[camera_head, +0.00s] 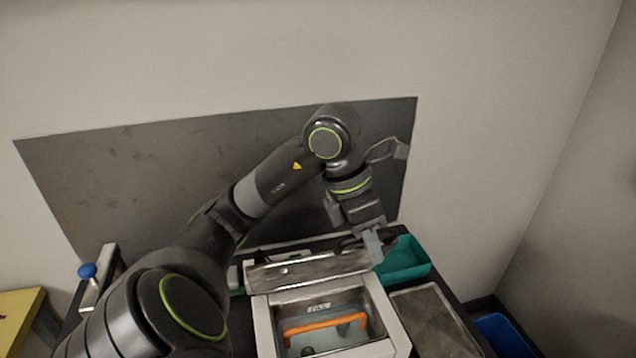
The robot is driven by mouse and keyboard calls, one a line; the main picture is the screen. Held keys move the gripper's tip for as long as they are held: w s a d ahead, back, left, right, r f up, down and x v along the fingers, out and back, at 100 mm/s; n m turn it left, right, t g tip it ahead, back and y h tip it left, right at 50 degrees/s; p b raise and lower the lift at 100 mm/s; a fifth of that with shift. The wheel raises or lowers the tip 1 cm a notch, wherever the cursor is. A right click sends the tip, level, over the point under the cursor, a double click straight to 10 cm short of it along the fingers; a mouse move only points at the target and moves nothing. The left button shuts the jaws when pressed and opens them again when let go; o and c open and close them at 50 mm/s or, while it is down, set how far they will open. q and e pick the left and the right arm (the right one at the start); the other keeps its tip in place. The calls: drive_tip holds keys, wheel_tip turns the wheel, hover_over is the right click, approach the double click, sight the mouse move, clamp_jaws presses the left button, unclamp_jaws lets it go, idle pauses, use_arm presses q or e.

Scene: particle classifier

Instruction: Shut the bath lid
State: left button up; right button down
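The bath (400,335) is a pale box at the bottom centre, with its opening showing. Inside it are an orange bar handle, a label that seems to read FILL, and dark shapes. The lid (305,271) looks like the grey metallic panel standing raised along the bath's back edge. My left gripper (373,246) points down at the right end of this panel, very close to it. I cannot tell whether it touches, or whether its fingers are open or shut. My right gripper is not in view.
A teal bin (405,262) stands just right of and behind the gripper. A flat grey plate (432,318) lies right of the bath. A blue-knobbed lever (88,271) is at the left. A dark panel (130,170) lines the wall behind. A blue bin (503,336) sits lower right.

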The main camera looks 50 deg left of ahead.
use_arm(q)
drive_tip(key=shift+o, duration=0.4)
drive_tip(key=shift+p+v, duration=0.65)
drive_tip(key=shift+v, duration=0.4)
drive_tip(key=shift+p+v, duration=1.15)
drive_tip(key=shift+v, duration=1.3)
drive_tip(key=shift+w, duration=0.1)
